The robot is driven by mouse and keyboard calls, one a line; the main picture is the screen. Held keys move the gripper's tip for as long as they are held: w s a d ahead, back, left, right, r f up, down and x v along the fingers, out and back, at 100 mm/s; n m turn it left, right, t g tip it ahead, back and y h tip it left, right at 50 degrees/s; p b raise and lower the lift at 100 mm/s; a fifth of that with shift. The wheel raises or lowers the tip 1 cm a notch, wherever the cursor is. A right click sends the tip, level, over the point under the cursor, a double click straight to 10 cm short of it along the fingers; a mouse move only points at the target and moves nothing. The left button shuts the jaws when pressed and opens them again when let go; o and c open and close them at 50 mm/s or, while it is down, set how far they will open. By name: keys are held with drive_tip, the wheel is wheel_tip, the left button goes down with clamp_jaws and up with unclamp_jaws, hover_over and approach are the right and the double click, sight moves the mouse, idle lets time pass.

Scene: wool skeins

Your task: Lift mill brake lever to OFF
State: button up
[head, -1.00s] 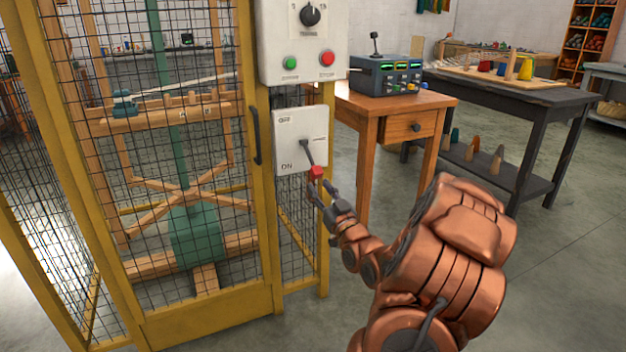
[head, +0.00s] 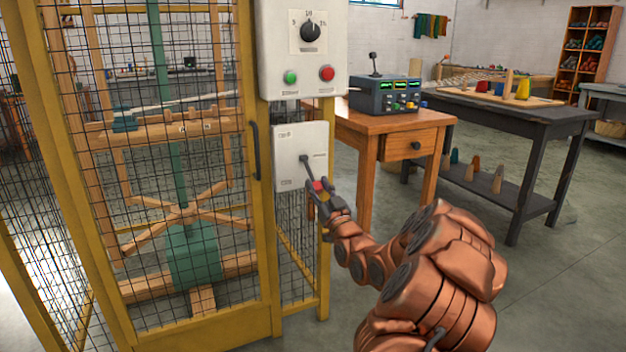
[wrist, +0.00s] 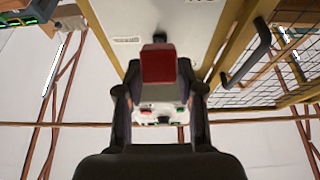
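The mill brake lever (head: 310,172) is a dark rod with a red knob (head: 319,186), pivoted on a pale switch plate (head: 287,178) on the yellow cage post. It slants down and to the right, towards the plate's lower end. The plate's small lettering is too blurred to read now. My gripper (head: 318,192) is at the knob, one finger on each side. In the wrist view the red knob (wrist: 158,64) sits between the inward-leaning fingertips, which look closed against it. The plate shows behind it.
A yellow mesh cage (head: 262,290) with a dark door handle (head: 256,150) stands to the left. A control box (head: 302,50) with a dial and green and red buttons is above the plate. A wooden table (head: 400,125) stands just behind to the right. Open floor lies right.

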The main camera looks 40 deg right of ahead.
sight(310, 174)
drive_tip(key=shift+b+x, duration=0.35)
drive_tip(key=shift+x, duration=1.7)
drive_tip(key=shift+c, duration=0.2)
clamp_jaws()
